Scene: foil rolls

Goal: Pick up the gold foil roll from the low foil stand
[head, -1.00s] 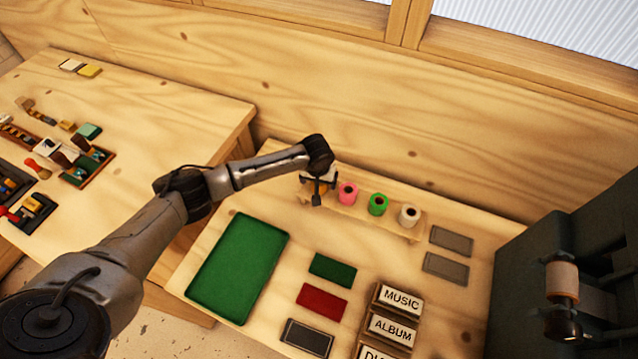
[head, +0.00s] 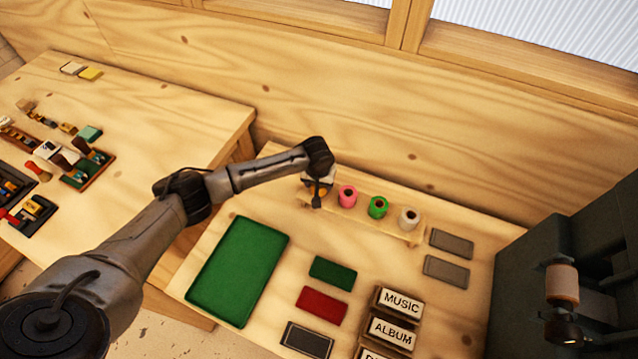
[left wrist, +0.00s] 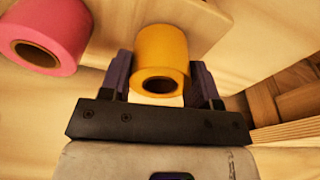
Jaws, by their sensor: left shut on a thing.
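The gold foil roll (left wrist: 161,52) sits between the two fingers of my left gripper (left wrist: 162,80) in the left wrist view, and the gripper is shut on it. In the head view the left gripper (head: 317,190) is at the left end of the low foil stand (head: 361,218), with only a bit of the gold roll showing beside it. Whether the roll still touches the stand is hidden by the gripper. The right gripper is not in view.
Pink (head: 347,196), green (head: 377,207) and white (head: 409,218) rolls stand in a row on the stand. The pink roll is close beside the left gripper. A green tray (head: 238,272), colored pads, a label rack (head: 391,325) and a dark machine (head: 590,270) are nearby.

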